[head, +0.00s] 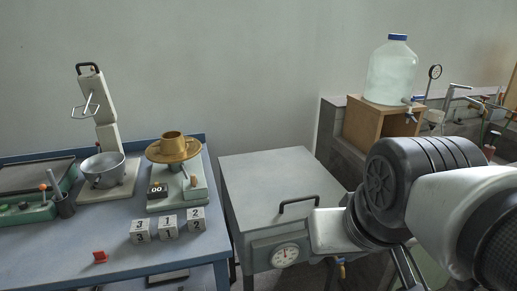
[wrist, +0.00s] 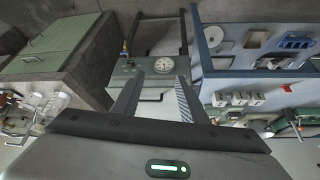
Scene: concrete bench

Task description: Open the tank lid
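The tank (head: 262,240) is a grey metal box with a round dial gauge (head: 286,254) on its front. Its flat grey lid (head: 270,175) lies shut on top, with a black bar handle (head: 298,204) near the front edge. In the wrist view the tank front and gauge (wrist: 164,64) appear upside down between the fingers. My gripper (wrist: 158,92) is open, its two fingers spread apart with nothing visibly held. In the head view my arm comes in from the right, and its pale hand is just right of the handle; the fingers are not clear there.
Left of the tank is a blue bench (head: 90,235) with a scale, a metal bowl and numbered cubes. A water bottle (head: 392,72) stands on a wooden box (head: 372,123) at the back right. The wall is behind the tank; the lid top is clear.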

